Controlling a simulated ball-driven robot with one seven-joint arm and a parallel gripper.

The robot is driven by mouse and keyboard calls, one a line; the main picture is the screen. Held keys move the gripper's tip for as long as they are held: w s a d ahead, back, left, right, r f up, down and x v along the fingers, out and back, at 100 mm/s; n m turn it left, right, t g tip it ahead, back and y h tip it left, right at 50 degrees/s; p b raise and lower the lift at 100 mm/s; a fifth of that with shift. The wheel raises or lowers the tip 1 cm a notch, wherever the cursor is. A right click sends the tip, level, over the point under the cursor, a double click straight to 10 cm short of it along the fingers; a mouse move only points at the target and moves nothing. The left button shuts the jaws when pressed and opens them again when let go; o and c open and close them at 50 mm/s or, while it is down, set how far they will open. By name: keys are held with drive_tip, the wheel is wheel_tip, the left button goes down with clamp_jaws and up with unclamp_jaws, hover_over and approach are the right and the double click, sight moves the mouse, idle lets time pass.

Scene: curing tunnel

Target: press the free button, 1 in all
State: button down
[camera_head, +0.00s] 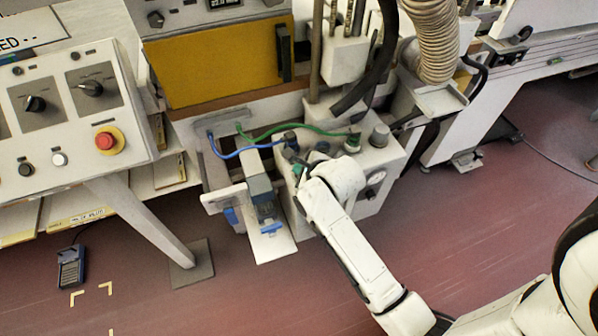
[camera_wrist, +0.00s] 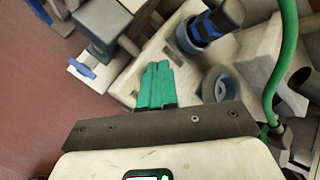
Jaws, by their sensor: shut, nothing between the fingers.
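My gripper (camera_wrist: 155,84) shows green fingers in the wrist view, held together with nothing between them. In the head view, my arm reaches over the top of a pale box, and the fingers are mostly hidden there. In the wrist view, a round dark grey ring (camera_wrist: 218,85) with a bluish inside stands on the box top, just right of the fingers and apart from them in the picture. The gap in depth is unclear. I cannot tell which part is the free button. The left panel carries a red button (camera_head: 104,140), a white button (camera_head: 59,159) and a black button (camera_head: 26,169).
The pale box (camera_head: 368,205) also bears a grey knob (camera_head: 379,135) and a green hose fitting (camera_head: 355,142). A blue-banded fitting (camera_wrist: 207,27) stands behind the ring. A green hose (camera_wrist: 287,60) rises at right.

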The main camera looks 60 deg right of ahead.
drive_tip(key=shift+r+p, duration=0.3)
drive_tip(key=shift+r, duration=0.2)
wheel_tip(320, 180, up, 5)
drive_tip(key=p, duration=0.5)
idle(0.8)
drive_tip(key=shift+s+a+f, duration=0.1)
drive_tip(key=shift+a+f, duration=0.05)
drive_tip(key=shift+a, duration=0.05)
drive_tip(key=s+a+f+n+g+y+b, duration=0.1)
drive_tip(key=s+a+n, duration=0.5)
drive_tip(key=n, duration=0.9)
drive_tip(key=s+a+f+n+g+y+b, duration=0.2)
drive_tip(key=s+a+n+g, duration=0.4)
drive_tip(key=s+n, duration=0.7)
drive_tip(key=n, duration=0.2)
drive_tip(key=shift+a+f+n+g, duration=0.15)
drive_tip(key=shift+f+n+g, duration=0.15)
drive_tip(key=shift+f+n, duration=0.1)
